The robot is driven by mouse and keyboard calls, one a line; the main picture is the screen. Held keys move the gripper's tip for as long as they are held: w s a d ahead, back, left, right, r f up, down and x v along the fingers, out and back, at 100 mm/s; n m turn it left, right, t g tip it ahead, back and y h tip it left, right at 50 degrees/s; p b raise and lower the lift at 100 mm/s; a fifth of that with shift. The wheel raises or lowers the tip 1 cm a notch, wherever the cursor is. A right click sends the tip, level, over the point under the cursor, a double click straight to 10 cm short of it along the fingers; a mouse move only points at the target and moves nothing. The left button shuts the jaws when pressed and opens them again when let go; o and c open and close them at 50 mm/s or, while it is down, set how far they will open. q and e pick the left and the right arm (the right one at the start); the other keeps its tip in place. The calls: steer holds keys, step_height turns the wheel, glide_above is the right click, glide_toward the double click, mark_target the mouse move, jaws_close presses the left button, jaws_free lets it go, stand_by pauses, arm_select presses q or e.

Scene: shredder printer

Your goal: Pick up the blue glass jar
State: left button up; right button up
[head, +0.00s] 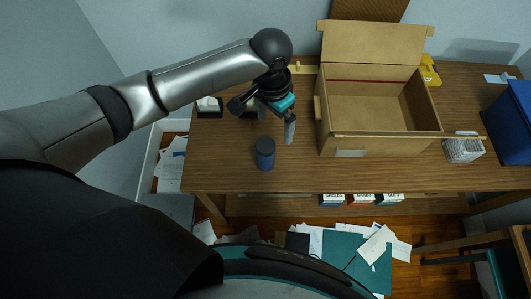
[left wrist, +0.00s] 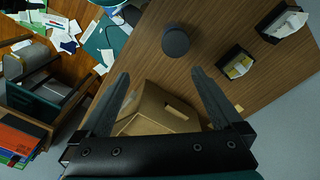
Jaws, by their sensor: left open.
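The blue glass jar (head: 265,154) stands upright near the front edge of the wooden table, left of the cardboard box. It looks dark blue with a darker top. In the left wrist view the jar (left wrist: 175,42) shows from above, beyond the fingertips. My left gripper (head: 264,121) is above the table, behind and a little above the jar in the head view. Its fingers are apart with nothing between them, and it does not touch the jar. In the left wrist view the two fingers of the left gripper (left wrist: 160,75) are spread wide. My right gripper is not in view.
An open cardboard box (head: 367,145) stands right of the jar, close to my left gripper. A blue bin (head: 508,122) and a white mesh cup (head: 463,150) are farther right. Small dark holders (head: 208,107) sit at the back left. Papers (head: 375,247) litter the floor.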

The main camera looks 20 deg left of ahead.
arm_select(q)
steer(key=w+a, duration=0.1)
steer(key=a, duration=0.1)
steer(key=b, duration=0.2)
glide_toward(265, 144)
steer(key=shift+n+y, duration=0.3)
steer(key=f, duration=0.2)
steer(key=d+f, duration=0.1)
steer(key=f, duration=0.2)
steer(key=shift+w+f, duration=0.1)
steer(key=shift+w, duration=0.1)
steer(key=shift+s+a+f+b, duration=0.1)
steer(key=shift+f+b, duration=0.15)
steer(key=shift+f, duration=1.1)
steer(key=shift+s+a+f+b, duration=0.1)
steer(key=shift+f+b, duration=0.1)
steer(key=shift+f, duration=1.15)
steer(key=shift+w, duration=0.1)
jaws_close()
